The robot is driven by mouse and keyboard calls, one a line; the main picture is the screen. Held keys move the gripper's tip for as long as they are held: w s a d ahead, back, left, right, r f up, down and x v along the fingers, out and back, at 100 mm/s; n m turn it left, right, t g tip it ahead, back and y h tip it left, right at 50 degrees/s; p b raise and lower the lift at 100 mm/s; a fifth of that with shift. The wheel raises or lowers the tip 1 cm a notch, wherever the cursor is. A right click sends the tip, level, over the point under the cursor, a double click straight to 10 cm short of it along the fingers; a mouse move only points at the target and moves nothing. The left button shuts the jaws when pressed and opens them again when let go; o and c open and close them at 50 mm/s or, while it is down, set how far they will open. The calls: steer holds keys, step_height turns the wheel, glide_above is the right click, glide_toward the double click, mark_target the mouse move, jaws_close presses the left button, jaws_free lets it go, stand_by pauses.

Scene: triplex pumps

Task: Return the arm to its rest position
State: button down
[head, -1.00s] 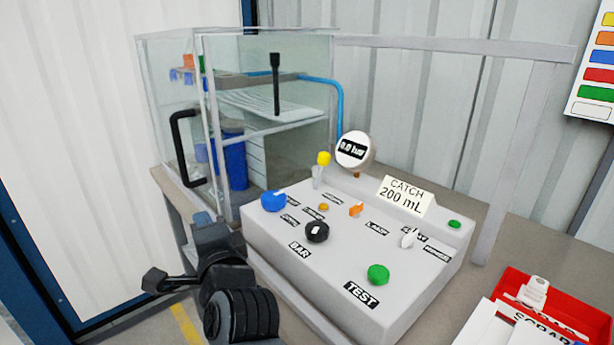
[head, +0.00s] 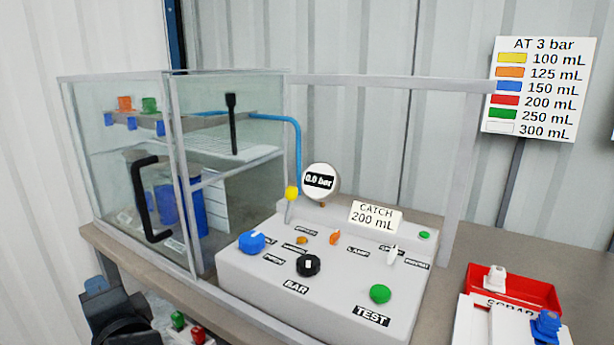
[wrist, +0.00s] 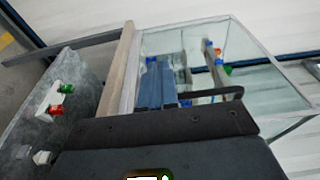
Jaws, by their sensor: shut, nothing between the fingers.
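My arm (head: 118,318) shows as dark links at the bottom left corner of the head view, low beside the bench's front edge. My gripper (wrist: 165,125) is the dark shape across the bottom of the wrist view. It is shut and empty. In the wrist view it lies in front of the glass cabinet (wrist: 265,85), which looks tilted there. I cannot tell how far it is from the cabinet. My fingertips are not clear in the head view.
The grey control panel (head: 240,285) and the glass cabinet (head: 80,130) with its black handle (head: 145,200) stand on the bench. A red tray (head: 540,290) is at right. Red and green parts (head: 178,320) sit low near my arm; the wrist view shows them too (wrist: 65,88).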

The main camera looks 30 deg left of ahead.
steer(key=w+d+f+t+h, duration=0.2)
steer(key=d+f, duration=0.4)
steer(key=d, duration=0.3)
steer(key=w+d+f+t+h, duration=0.1)
steer(key=w+d+f+t, duration=0.15)
steer(key=d+f, duration=0.5)
steer(key=s+d+f+t+h, duration=0.1)
steer(key=d+f+t+h, duration=0.15)
steer(key=d, duration=0.95)
steer(key=s+d+f+t+h, duration=0.1)
steer(key=s+d+f+h, duration=0.15)
steer(key=d, duration=0.85)
steer(key=s+d+t+h, duration=0.1)
steer(key=s+d+h, duration=0.1)
steer(key=s+d, duration=0.5)
steer(key=s+d+t+h, duration=0.1)
steer(key=s+d+h, duration=0.25)
steer(key=d, duration=0.85)
steer(key=s+d+r+n+h, duration=0.3)
steer(key=s+d+r+h, duration=0.1)
steer(key=s+d+r, duration=0.4)
steer(key=r+v, duration=0.1)
steer(key=v, duration=0.4)
